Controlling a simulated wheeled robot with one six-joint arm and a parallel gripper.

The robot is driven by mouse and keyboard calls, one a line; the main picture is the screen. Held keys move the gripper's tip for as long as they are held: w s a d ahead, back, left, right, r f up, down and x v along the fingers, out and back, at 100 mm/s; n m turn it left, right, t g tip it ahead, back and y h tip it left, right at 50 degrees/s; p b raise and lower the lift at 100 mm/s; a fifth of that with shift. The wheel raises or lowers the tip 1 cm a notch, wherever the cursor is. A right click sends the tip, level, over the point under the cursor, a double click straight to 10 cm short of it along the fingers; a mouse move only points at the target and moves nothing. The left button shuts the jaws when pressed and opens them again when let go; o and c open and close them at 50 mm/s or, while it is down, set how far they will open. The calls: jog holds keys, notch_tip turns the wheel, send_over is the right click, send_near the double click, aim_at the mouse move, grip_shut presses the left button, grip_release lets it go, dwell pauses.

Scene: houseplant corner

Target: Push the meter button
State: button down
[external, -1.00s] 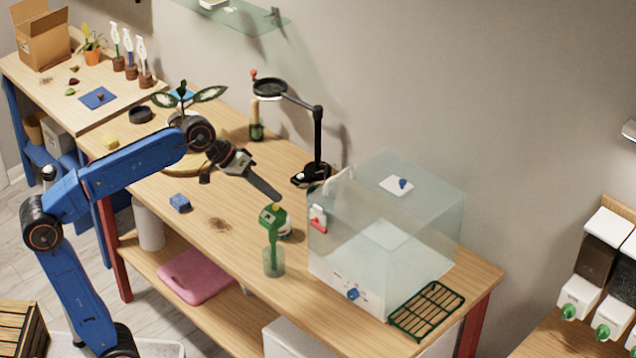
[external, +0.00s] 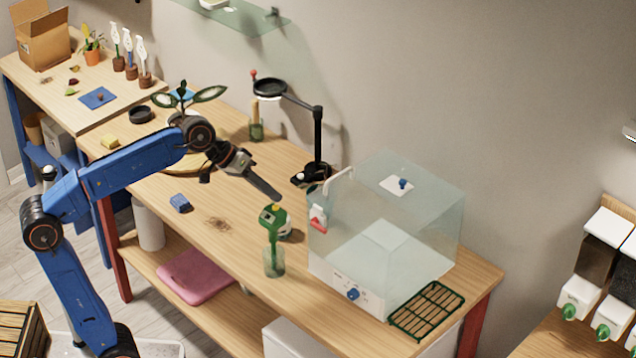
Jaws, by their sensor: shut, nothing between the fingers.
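The green meter (external: 272,222) stands upright in a clear cup (external: 274,263) near the front edge of the wooden table. A small yellow button (external: 274,208) shows on the top of the meter's head. My gripper (external: 280,199) is shut and empty. Its dark fingers point down and to the right, and their tips appear close above the meter's head. I cannot tell from this view whether they touch the button.
A clear glass box (external: 385,235) with a blue knob stands right of the meter. A magnifier stand (external: 318,140) is behind. A blue sponge (external: 180,203) and loose soil (external: 217,224) lie to the left. A green rack (external: 427,308) lies at the right.

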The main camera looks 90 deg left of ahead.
jog(key=shift+f, duration=0.2)
jog(key=shift+f, duration=0.25)
jog(key=shift+f, duration=0.25)
dwell(0.8)
jog(key=shift+r, duration=0.7)
jog(key=shift+r, duration=0.1)
jog(key=shift+r, duration=2.9)
